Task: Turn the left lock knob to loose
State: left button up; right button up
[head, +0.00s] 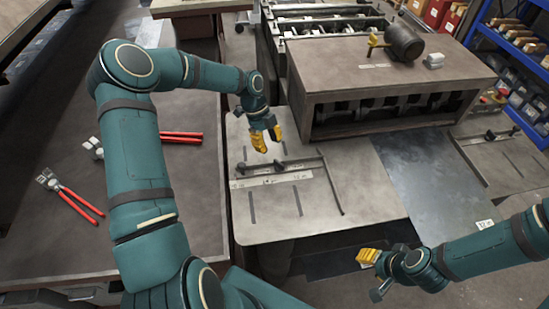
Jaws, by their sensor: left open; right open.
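On the left wing table (320,215) of the machine lies a dark fence bar with a pale scale strip (272,180). A small dark knob (240,168) stands at the left end of this bar; it looks like the left lock knob, but its setting is too small to read. My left gripper (266,139), with yellow fingers, is open and empty above the wing table, just behind the bar and up and right of the knob, apart from it. My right gripper (368,257) is open and empty at the lower right, in front of the machine.
A dark bench (60,240) at left holds red-handled tools (75,200). A sheet of metal (425,180) lies right of the wing table. Blue shelves (510,50) stand at far right.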

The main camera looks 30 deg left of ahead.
aim_at(275, 159)
pick_arm(q)
jog(key=x, duration=0.6)
jog(key=shift+d+f, duration=0.25)
jog(key=shift+f, duration=0.1)
jog(key=shift+c, duration=0.4)
jog(key=shift+s, duration=0.1)
grip_shut()
